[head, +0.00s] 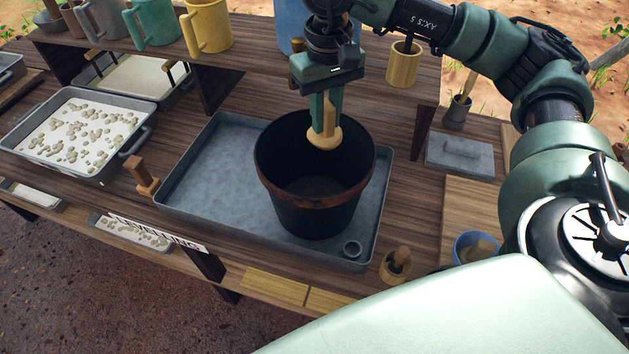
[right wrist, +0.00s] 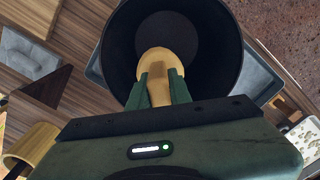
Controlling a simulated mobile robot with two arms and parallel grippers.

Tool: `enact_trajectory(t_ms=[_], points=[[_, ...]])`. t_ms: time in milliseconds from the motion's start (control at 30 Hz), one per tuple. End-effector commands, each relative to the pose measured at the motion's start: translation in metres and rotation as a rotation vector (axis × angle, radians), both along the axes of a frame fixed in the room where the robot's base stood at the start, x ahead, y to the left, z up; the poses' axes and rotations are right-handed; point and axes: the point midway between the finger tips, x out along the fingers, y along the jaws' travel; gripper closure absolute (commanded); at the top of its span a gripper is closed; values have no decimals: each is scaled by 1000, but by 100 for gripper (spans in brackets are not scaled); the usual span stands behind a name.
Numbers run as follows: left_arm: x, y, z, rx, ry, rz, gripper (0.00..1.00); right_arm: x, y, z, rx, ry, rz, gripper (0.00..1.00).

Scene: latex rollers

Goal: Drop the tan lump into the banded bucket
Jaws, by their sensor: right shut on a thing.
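My right gripper (head: 325,120) points down over the mouth of a black bucket with a brown band (head: 312,192) below its rim. The gripper is shut on the tan lump (head: 324,138), whose lower part shows below the fingertips. In the right wrist view the lump (right wrist: 158,64) sits between the two green fingers (right wrist: 161,85), with the dark inside of the bucket (right wrist: 225,45) beyond it. The lump is within the bucket's outline in both views; its exact height against the rim is hard to tell. The bucket stands upright and looks empty. My left gripper is not in view.
A tray of pale lumps (head: 75,132) lies to the left. Several mugs and a yellow cup (head: 403,64) stand on the shelf behind. A grey lidded block (head: 460,155) lies right.

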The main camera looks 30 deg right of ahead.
Motion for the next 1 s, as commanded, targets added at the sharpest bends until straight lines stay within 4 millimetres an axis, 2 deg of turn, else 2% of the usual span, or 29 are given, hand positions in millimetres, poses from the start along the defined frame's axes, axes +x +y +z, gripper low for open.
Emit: enact_trajectory(t_ms=[100,233,400,567,600,700,1000], points=[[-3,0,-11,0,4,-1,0,0,0,-19,0,1,0,100],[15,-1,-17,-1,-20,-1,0,0,0,-32,0,2,0,100],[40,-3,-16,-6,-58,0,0,0,0,-37,1,0,1,100],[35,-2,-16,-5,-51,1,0,0,0,-36,1,0,1,100],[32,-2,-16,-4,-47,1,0,0,0,-36,1,0,1,78],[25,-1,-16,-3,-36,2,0,0,0,-36,0,1,1,55],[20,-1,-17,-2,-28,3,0,0,0,-36,0,1,1,55]])
